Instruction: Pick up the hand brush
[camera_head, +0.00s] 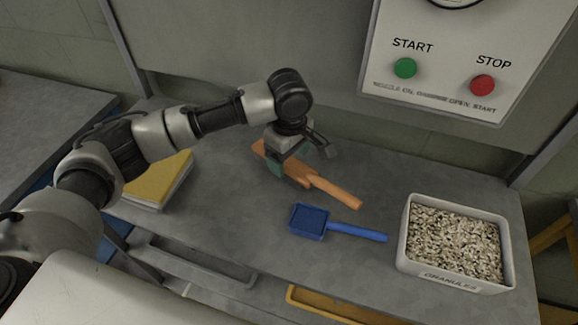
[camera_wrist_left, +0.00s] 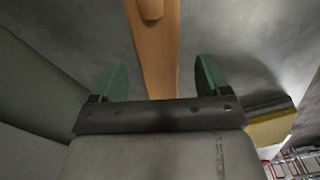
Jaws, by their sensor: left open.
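The hand brush (camera_head: 318,184) is an orange-brown wooden piece lying on the grey bench, its narrow handle pointing to the lower right. Its broad end is partly behind my left gripper (camera_head: 290,165), which is over that end. In the left wrist view the brush (camera_wrist_left: 157,50) runs from the top edge down between the two green fingertips. My left gripper (camera_wrist_left: 155,82) is open there, with a gap on each side of the wood. Bristles are not visible. My right gripper is not in view.
A blue scoop (camera_head: 310,221) lies just in front of the brush. A white bin of granules (camera_head: 405,245) stands at the right. A yellow-topped stack (camera_head: 160,182) sits at the left. A panel with START and STOP buttons (camera_head: 440,65) rises behind the bench.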

